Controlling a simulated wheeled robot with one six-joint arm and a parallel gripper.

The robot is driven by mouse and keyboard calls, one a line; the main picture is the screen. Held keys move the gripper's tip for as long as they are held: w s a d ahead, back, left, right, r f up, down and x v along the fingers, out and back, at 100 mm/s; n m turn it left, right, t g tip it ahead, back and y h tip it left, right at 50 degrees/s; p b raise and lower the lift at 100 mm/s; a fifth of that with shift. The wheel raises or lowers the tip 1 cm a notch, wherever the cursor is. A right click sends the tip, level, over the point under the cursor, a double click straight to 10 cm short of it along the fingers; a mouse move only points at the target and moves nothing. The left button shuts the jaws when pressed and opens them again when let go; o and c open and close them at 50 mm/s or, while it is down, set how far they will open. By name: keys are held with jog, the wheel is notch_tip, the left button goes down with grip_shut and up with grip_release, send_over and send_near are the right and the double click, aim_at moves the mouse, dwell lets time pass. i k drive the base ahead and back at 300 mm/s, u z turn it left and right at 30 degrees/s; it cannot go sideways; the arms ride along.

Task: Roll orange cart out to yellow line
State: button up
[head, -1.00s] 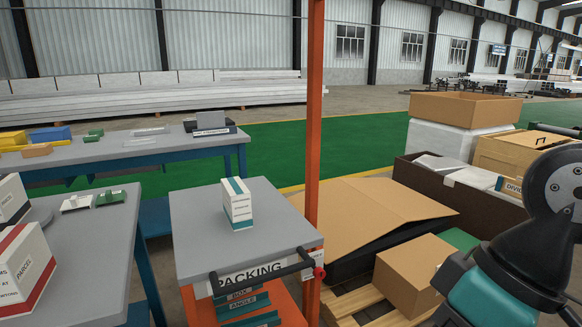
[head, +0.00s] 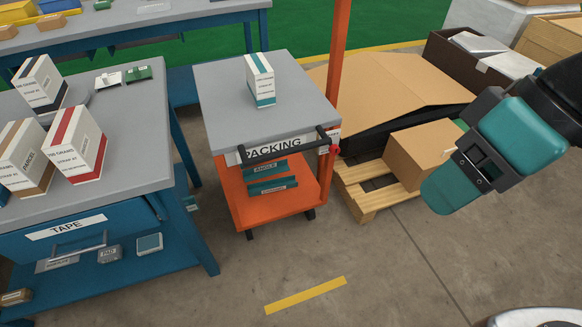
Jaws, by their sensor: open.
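The orange cart (head: 227,184) stands right of the near blue table, with a grey top, a "PACKING" label, and a black push handle (head: 289,147) across its front. A white and teal box (head: 260,80) stands upright on its top. The yellow line (head: 306,295) is a short strip on the concrete floor in front of the cart, with bare floor between them. Part of my arm with a teal gripper (head: 452,187) hangs at the right, apart from the cart and its handle. The jaws are open and seem empty; the fingertips are hard to make out.
A blue table (head: 120,125) with several boxes stands close left of the cart. A wooden pallet (head: 366,203) with a cardboard box (head: 420,155) is close on its right. An orange post (head: 338,50) rises at the cart's back right. The floor ahead is clear.

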aim_at(238, 132)
jog(key=k, duration=0.5)
jog(key=u, duration=1.5)
jog(key=i, duration=0.7)
jog(key=z, duration=0.7)
